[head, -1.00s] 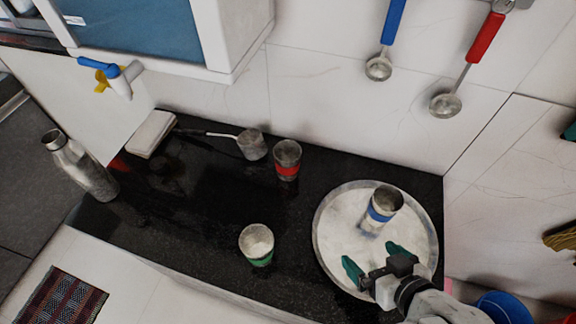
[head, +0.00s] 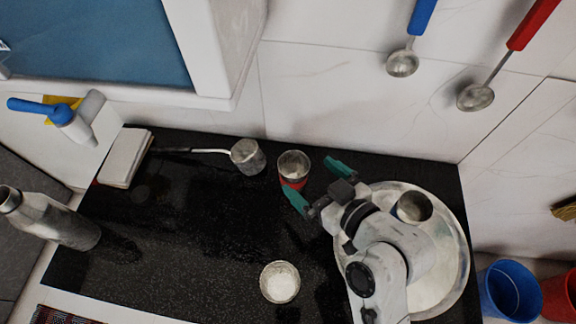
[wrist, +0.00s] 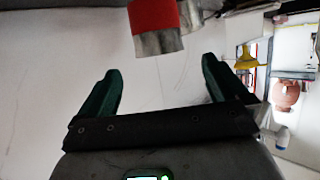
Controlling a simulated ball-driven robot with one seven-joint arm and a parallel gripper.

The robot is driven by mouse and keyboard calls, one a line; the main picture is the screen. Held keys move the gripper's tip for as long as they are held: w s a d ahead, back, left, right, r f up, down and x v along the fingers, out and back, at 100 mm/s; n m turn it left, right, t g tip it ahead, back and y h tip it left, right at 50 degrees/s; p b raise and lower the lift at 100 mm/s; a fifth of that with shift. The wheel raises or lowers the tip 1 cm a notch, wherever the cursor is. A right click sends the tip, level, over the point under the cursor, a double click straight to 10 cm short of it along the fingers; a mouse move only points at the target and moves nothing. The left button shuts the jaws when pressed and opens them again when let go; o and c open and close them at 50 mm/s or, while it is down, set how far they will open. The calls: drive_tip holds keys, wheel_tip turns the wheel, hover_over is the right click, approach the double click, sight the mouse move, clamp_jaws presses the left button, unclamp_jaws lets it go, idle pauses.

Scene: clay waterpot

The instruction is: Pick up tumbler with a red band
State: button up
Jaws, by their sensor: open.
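The tumbler with a red band (head: 293,167) stands upright on the black counter near the back wall. In the wrist view its red band (wrist: 154,16) and metal base show at the top, beyond the fingertips and roughly between them. My gripper (head: 318,182) is open and empty, just right of the tumbler in the head view, with its green fingers pointing toward it. In the wrist view the two green fingers (wrist: 161,65) are spread apart with nothing between them.
A metal ladle or cup with handle (head: 247,157) is just left of the tumbler. Another tumbler (head: 280,282) stands near the front edge. A round tray (head: 455,270) with a tumbler (head: 413,207) is at right. A steel bottle (head: 62,222) stands at left.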

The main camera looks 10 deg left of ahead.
sight(286, 158)
drive_tip(key=x, duration=0.4)
drive_tip(key=p+x, duration=0.1)
drive_tip(key=x, duration=0.4)
drive_tip(key=shift+f, duration=0.25)
drive_tip(key=shift+c, duration=0.2)
drive_tip(key=c, duration=1)
